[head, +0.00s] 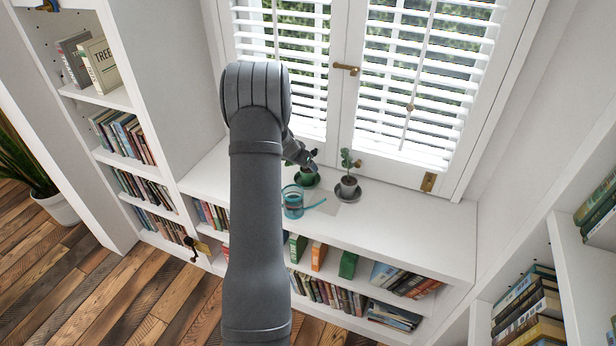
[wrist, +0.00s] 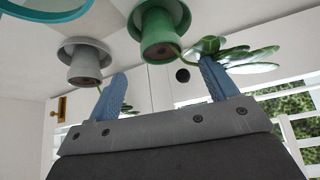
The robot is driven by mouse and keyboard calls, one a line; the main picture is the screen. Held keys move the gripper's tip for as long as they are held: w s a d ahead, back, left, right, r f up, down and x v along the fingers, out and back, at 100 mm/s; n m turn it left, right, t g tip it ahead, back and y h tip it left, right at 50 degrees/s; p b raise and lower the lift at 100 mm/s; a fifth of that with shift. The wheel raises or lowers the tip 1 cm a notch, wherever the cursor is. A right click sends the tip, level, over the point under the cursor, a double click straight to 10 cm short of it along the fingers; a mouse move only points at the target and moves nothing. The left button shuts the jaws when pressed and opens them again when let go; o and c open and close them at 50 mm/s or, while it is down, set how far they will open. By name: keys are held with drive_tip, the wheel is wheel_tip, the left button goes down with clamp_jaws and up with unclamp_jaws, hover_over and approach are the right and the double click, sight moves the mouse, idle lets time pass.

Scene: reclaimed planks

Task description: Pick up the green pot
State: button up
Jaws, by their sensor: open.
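The green pot (wrist: 158,35) sits with its saucer in the upper middle of the wrist view, which looks upside down. A leafy plant (wrist: 240,56) reaches from it past the right finger. In the head view the green pot (head: 308,181) is on the white window bench, partly hidden by my arm and gripper. My gripper (head: 310,160) is just above and behind it there. In the wrist view my gripper (wrist: 160,86) has its blue fingers spread apart, with nothing held between them. The pot appears beyond the fingertips, roughly between them.
A grey potted plant (head: 348,187) on a dark saucer stands close to the right. A teal watering can (head: 293,204) stands in front. The shuttered window (head: 410,75) is behind. The bench (head: 420,230) is clear toward the right. Bookshelves flank both sides.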

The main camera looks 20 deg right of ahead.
sight(308, 170)
drive_tip(key=shift+x, duration=3.85)
drive_tip(key=shift+w, duration=0.1)
drive_tip(key=c, duration=1.3)
drive_tip(key=shift+r, duration=0.6)
drive_tip(key=shift+c, duration=0.2)
wheel_tip(308, 170, up, 3)
drive_tip(key=shift+f, duration=0.15)
drive_tip(key=s+d+r, duration=0.6)
drive_tip(key=s+r, duration=0.4)
drive_tip(key=shift+r, duration=0.1)
